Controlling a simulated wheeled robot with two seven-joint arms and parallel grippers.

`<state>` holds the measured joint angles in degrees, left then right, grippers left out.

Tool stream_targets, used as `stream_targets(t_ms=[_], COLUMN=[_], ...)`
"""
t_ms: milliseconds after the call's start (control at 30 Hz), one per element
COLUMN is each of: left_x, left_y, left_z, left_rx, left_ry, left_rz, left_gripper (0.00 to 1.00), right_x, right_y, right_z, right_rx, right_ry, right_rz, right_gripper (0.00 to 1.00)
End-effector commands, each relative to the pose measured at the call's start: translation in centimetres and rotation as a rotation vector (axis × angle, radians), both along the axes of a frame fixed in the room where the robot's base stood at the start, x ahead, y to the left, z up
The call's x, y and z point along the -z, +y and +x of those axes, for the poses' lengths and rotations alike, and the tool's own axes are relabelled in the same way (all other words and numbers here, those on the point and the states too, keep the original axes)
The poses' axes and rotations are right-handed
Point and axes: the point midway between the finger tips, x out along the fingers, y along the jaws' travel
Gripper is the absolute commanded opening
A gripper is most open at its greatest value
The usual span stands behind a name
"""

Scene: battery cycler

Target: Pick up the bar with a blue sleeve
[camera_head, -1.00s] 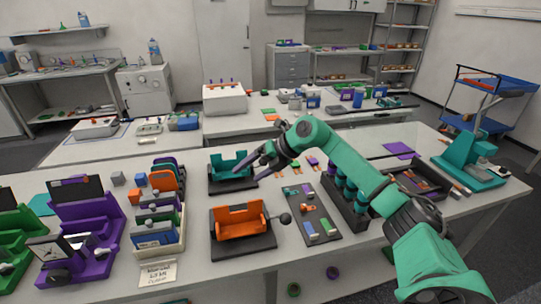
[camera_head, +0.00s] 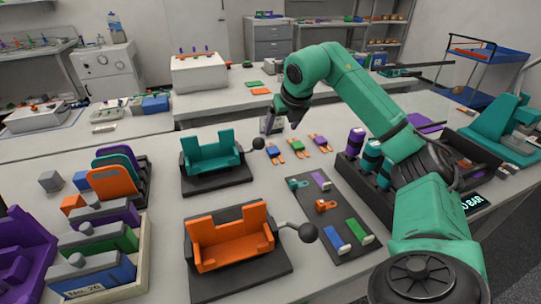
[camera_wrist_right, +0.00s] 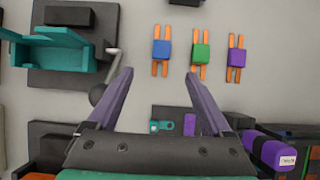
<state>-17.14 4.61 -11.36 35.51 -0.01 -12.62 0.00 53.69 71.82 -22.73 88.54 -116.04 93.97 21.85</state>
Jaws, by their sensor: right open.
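The bar with a blue sleeve (camera_head: 276,153) lies flat on the table, its orange ends sticking out of the sleeve. It is the leftmost of three similar bars, beside the green-sleeved bar (camera_head: 297,147) and the purple-sleeved bar (camera_head: 319,142). My right gripper (camera_head: 282,122) is open and empty, above the table near the bars. In the right wrist view, the blue-sleeved bar (camera_wrist_right: 161,52) shows just beyond the open fingers (camera_wrist_right: 158,75), roughly centred between the tips and apart from them. My left gripper is not in view.
A teal holder (camera_head: 213,158) with a ball-ended lever stands left of the bars. An orange holder (camera_head: 232,240) stands nearer. A dark plate (camera_head: 325,222) with small blocks lies in front of the bars. A dark rack with bottles (camera_head: 355,142) stands to the right.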

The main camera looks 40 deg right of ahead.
Motion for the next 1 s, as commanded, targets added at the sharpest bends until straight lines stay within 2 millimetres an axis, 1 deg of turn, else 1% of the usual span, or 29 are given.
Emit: stream_targets(t_ms=[67, 300, 467, 600, 700, 800, 933, 967, 1000], left_x=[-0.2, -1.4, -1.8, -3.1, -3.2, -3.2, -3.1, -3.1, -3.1], left_y=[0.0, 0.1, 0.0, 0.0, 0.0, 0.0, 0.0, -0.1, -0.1], left_z=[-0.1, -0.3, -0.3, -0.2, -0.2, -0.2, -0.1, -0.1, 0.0], left_rx=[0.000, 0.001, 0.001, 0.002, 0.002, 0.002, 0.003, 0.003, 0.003], left_ry=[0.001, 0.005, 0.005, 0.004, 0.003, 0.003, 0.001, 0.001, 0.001], left_rz=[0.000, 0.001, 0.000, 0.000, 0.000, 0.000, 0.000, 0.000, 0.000], left_gripper=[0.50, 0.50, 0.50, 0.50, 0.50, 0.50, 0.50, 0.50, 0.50], right_x=[1.1, 6.2, 8.0, 10.2, 11.8, 12.3, 12.3, 12.3, 12.3], right_y=[-0.2, -1.1, -1.6, -2.3, -2.5, -2.7, -2.7, -2.7, -2.7], right_z=[0.6, 3.4, 4.4, 5.4, 6.2, 6.5, 6.4, 6.4, 6.4], right_rx=[0.000, -0.001, -0.001, -0.001, -0.001, -0.002, -0.002, -0.002, -0.001], right_ry=[0.005, 0.005, 0.003, 0.005, 0.003, 0.001, 0.001, 0.001, 0.001], right_rz=[0.000, 0.004, 0.003, 0.005, 0.004, 0.002, 0.000, 0.000, 0.001], right_gripper=[0.84, 0.84, 0.84, 0.84, 0.84, 0.84, 0.84, 0.76, 0.61])
